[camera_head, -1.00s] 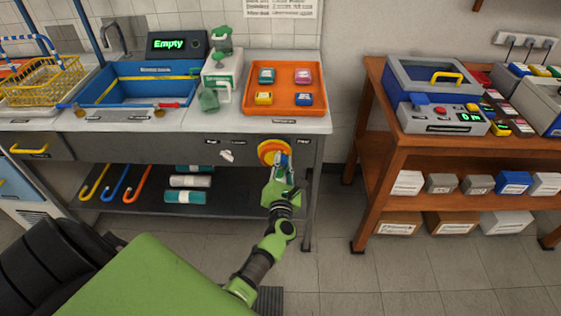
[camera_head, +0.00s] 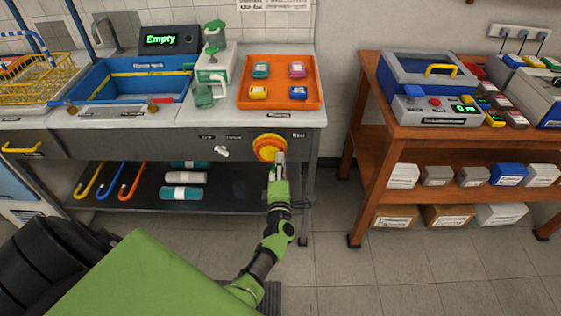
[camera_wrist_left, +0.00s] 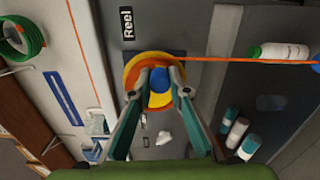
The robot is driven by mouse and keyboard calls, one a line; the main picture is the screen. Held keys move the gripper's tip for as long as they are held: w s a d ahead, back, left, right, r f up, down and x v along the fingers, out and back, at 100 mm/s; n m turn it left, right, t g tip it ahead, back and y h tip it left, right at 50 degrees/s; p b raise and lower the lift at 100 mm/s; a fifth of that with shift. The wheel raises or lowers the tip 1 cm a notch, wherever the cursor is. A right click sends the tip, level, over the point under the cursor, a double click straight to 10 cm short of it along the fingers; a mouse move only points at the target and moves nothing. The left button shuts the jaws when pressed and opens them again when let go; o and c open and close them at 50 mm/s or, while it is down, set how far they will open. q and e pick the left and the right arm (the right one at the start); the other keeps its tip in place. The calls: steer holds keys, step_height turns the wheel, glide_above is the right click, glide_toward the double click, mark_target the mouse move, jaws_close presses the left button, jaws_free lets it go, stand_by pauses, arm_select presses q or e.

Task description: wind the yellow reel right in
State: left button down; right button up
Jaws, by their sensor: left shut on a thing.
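The yellow reel (camera_head: 268,147) is a round yellow and orange disc on the front panel of the grey bench, under the orange tray. It also fills the middle of the left wrist view (camera_wrist_left: 133,76), beside a "Reel" label (camera_wrist_left: 127,22). An orange cord (camera_wrist_left: 235,60) runs from it, past the lower shelf side, to a blue ball (camera_wrist_left: 316,59) at the frame edge. My left gripper (camera_head: 279,158) is at the reel's lower right. Its fingers are shut on a blue knob (camera_wrist_left: 158,82) on the reel's face. My right gripper is not in view.
A white tap handle (camera_head: 221,152) sticks out left of the reel. Bottles (camera_head: 181,193) and hooked canes (camera_head: 133,180) are on and by the shelf below. An orange tray (camera_head: 278,104) stands above. Clear floor lies between bench and wooden table (camera_head: 372,150).

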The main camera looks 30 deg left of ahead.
arm_select(q)
steer(key=m, duration=0.1)
steer(key=f+m, duration=0.1)
steer(key=m, duration=0.2)
steer(key=shift+s+a+f+m, duration=0.2)
steer(key=shift+a+m, duration=0.05)
steer(key=shift+m, duration=0.05)
steer(key=shift+s+a+f+m, duration=0.1)
steer(key=shift+a+f+m, duration=0.1)
steer(key=shift+m, duration=0.65)
steer(key=shift+s+a+f+m, duration=0.1)
steer(key=shift+a+f+m, duration=0.1)
steer(key=shift+m, duration=0.65)
steer(key=c, duration=1.9)
jaws_free()
steer(key=shift+r, duration=0.1)
